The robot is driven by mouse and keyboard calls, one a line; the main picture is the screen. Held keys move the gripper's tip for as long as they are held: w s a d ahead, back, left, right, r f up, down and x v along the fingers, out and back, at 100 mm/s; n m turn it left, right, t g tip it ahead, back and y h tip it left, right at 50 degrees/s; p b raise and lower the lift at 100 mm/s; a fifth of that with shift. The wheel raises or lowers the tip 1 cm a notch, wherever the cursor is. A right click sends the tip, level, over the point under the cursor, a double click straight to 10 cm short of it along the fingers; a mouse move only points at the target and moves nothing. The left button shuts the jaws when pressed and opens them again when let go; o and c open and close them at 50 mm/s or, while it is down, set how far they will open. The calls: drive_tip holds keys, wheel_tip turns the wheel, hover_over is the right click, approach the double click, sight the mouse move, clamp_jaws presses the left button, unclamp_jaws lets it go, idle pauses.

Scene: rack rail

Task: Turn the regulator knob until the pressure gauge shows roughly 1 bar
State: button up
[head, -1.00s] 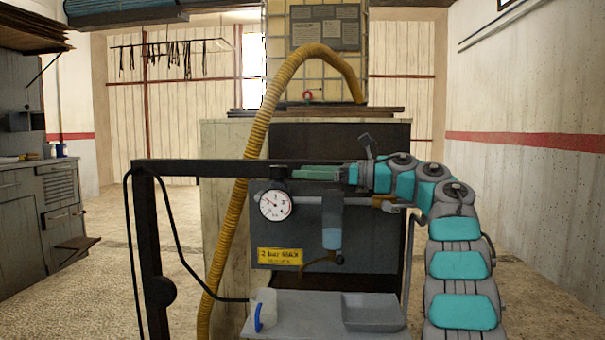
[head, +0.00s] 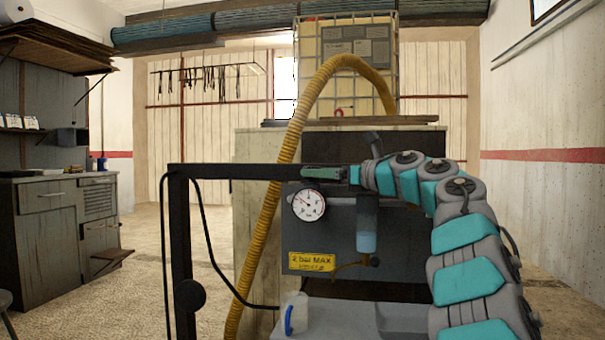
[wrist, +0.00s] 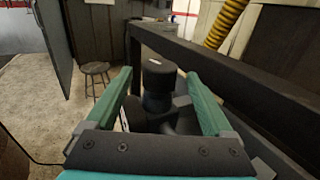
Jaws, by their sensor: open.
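The round white pressure gauge (head: 309,205) faces me below the dark rail in the head view. Its scale and needle are too small to read surely. My gripper (head: 312,173) is just above the gauge in that view and hides the regulator knob there. In the wrist view the black regulator knob (wrist: 157,78) stands between the two green fingers of my open gripper (wrist: 158,88). A gap shows on both sides of the knob, so neither finger visibly touches it. The clear regulator bowl (head: 366,228) hangs right of the gauge.
A dark rail (head: 225,171) on a post runs close beside the gripper. A yellow "2 bar MAX" sign (head: 312,262) is below the gauge. A yellow hose (head: 268,220) passes behind the frame. A grey shelf (head: 360,318) with a jug (head: 296,314) is lower down.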

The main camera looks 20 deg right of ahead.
drive_tip(key=p+x, duration=0.2)
drive_tip(key=x, duration=0.3)
drive_tip(key=shift+r, duration=0.15)
drive_tip(key=shift+w+a, duration=0.25)
drive_tip(key=shift+w, duration=0.15)
drive_tip(key=c, duration=1.4)
